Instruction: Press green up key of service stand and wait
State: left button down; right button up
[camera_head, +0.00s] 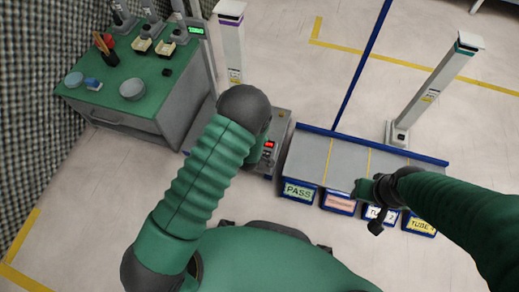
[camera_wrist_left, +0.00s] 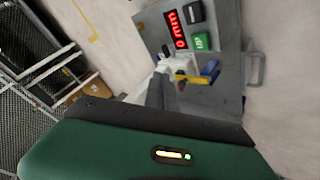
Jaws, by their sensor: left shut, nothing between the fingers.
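The service stand (camera_head: 281,128) is a grey box just beyond my left forearm in the head view, with a small red display (camera_head: 269,144). In the left wrist view its panel has a red display (camera_wrist_left: 175,30) reading 0 mm, the green UP key (camera_wrist_left: 201,41) and a dark key (camera_wrist_left: 194,12) beside it. My left gripper (camera_wrist_left: 163,72) is shut and empty, its tip apart from the green key in the picture; its height above the panel is unclear. In the head view my forearm hides it. My right gripper (camera_head: 376,223) hangs by the bin fronts; its jaws are too small to read.
A grey bench with blue edging (camera_head: 309,152) and labelled bins stands right of the stand. A green-topped table (camera_head: 104,92) with bowls is at left. White posts (camera_head: 433,92) rise behind. Blue and yellow parts (camera_wrist_left: 205,76) lie beside the gripper in the wrist view.

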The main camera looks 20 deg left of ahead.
pick_arm(q)
jog(key=shift+a+r, duration=0.1)
jog(key=shift+a, duration=0.05)
notch_tip(320, 180, down, 9)
jog(key=b, duration=0.7)
jog(key=shift+s+r, duration=0.1)
jog(key=shift+r, duration=0.1)
jog(key=shift+f, duration=0.1)
dwell(1.5)
jog(key=shift+f, duration=0.35)
